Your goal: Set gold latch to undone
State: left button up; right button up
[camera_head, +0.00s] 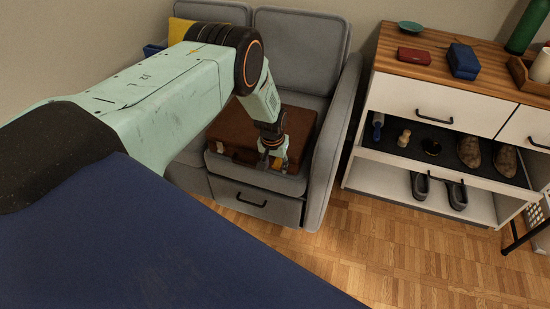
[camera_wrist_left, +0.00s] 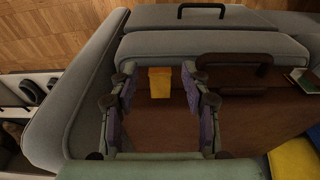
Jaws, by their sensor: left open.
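A brown suitcase (camera_head: 232,128) lies flat on the grey sofa's seat. The wrist view shows its brown face (camera_wrist_left: 165,125) and its dark handle (camera_wrist_left: 262,62) to the right of the latch. The gold latch (camera_wrist_left: 159,83) sits at the suitcase's edge and shows as a small gold patch (camera_head: 277,163) in the head view. My left gripper (camera_head: 272,158) reaches down over this edge. In the wrist view my left gripper (camera_wrist_left: 159,72) is open, with one finger on each side of the latch. A gap shows between latch and fingers. My right gripper is out of view.
The grey sofa (camera_head: 345,110) has an armrest right of the suitcase and a drawer with a black handle (camera_head: 251,200) below. A yellow cushion (camera_wrist_left: 294,160) lies near the suitcase. A white cabinet (camera_head: 415,97) with shoes stands to the right. Wooden floor (camera_head: 370,250) is clear in front.

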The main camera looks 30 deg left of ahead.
pick_arm(q)
notch_tip(320, 180, up, 12)
jog(key=s, duration=0.1)
jog(key=shift+s+d+f, duration=0.15)
jog(key=shift+s+d, duration=0.1)
jog(key=shift+s, duration=0.15)
dwell(0.4)
